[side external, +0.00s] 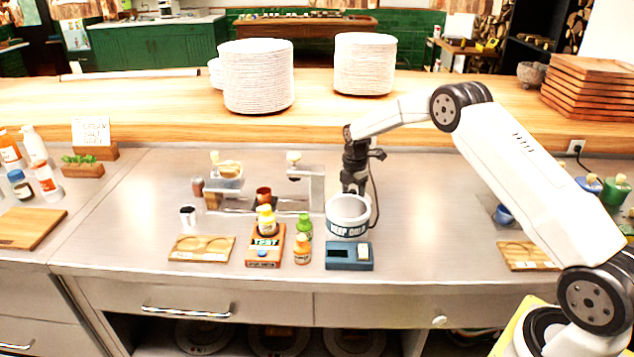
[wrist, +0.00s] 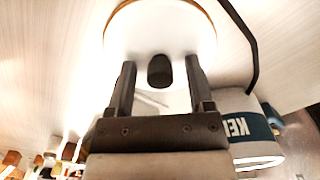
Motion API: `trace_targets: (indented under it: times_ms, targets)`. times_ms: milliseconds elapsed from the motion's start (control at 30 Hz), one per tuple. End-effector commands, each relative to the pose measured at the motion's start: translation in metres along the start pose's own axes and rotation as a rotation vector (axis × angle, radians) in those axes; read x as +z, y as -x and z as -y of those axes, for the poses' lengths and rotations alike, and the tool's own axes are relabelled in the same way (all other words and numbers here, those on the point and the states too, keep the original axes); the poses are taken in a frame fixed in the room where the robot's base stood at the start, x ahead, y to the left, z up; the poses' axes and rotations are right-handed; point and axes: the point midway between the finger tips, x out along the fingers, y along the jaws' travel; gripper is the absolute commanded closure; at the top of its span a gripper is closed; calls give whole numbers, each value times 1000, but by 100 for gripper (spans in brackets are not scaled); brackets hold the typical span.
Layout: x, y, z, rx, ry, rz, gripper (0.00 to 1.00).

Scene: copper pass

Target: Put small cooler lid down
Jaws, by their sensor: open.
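The small cooler (side external: 348,229), a white round tub with a dark "KEEP COLD" band, stands with its top open near the counter's front. Part of it also shows at the right of the wrist view (wrist: 250,128). The cooler lid (wrist: 150,32) is a pale disc with a brown edge and a dark knob (wrist: 160,70). My gripper (wrist: 160,82) is open, with one finger on each side of the knob and a gap at both sides. In the side view my gripper (side external: 353,188) is just behind the cooler; the lid is hidden there.
A blue box (side external: 348,256) sits in front of the cooler. Small bottles (side external: 303,248) and an orange stand (side external: 264,262) are to its left, with a metal coffee stand (side external: 310,188) behind them. Counter to the right of the cooler (side external: 430,210) is clear. A cable hangs beside my gripper.

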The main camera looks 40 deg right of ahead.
Motion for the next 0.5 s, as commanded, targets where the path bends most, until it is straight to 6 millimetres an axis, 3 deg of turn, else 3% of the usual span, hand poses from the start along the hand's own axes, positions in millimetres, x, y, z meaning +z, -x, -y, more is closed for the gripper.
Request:
trace_targets:
  times_ms: [267, 500]
  targets:
    - [0, 12, 0, 1, 0, 0, 32]
    - [0, 42, 0, 2, 0, 1, 32]
